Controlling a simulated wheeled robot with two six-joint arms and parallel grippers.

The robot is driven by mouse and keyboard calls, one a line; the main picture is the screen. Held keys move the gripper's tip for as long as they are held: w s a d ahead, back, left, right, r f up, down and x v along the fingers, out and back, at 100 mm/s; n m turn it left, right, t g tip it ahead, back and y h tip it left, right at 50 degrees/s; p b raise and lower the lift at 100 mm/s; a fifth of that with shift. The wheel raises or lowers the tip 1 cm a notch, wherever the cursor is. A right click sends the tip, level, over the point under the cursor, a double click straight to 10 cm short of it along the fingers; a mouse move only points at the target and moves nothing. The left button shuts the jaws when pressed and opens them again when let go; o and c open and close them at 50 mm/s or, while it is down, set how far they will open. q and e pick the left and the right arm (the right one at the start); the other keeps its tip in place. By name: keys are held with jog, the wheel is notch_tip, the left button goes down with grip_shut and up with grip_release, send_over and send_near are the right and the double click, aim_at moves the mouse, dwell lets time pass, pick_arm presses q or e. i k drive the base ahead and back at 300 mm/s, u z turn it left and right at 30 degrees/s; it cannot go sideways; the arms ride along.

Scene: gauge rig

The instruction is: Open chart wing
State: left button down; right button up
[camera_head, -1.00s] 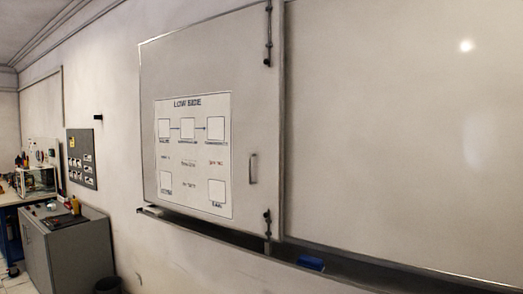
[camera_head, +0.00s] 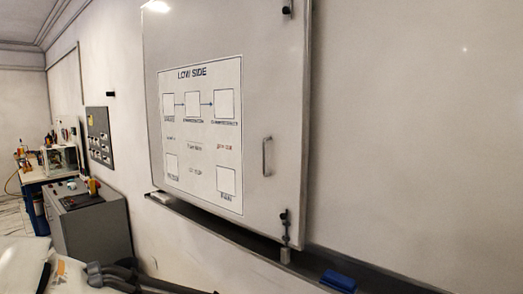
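The chart wing (camera_head: 282,90) is a pale panel on the wall-mounted whiteboard. A "LOW SIDE" chart (camera_head: 201,135) with several boxes is on its face. A light vertical handle (camera_head: 267,156) stands near its right edge. Dark metal fittings sit on that edge at the top (camera_head: 287,8) and bottom (camera_head: 286,224). The wing looks roughly parallel to the board; I cannot tell whether there is a gap behind it. Part of my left arm, white with dark grey parts, shows at the bottom left, apart from the handle. Its fingertips are not clear. My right gripper is out of view.
A dark tray ledge (camera_head: 225,235) runs under the board with a blue eraser (camera_head: 338,281) on it. Bare whiteboard (camera_head: 420,130) fills the right. A grey cabinet (camera_head: 92,228) and a workbench (camera_head: 45,178) stand at the left.

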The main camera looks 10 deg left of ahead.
aim_at(227, 83)
jog(key=u, duration=0.4)
jog(key=i, duration=0.85)
jog(key=u, duration=0.5)
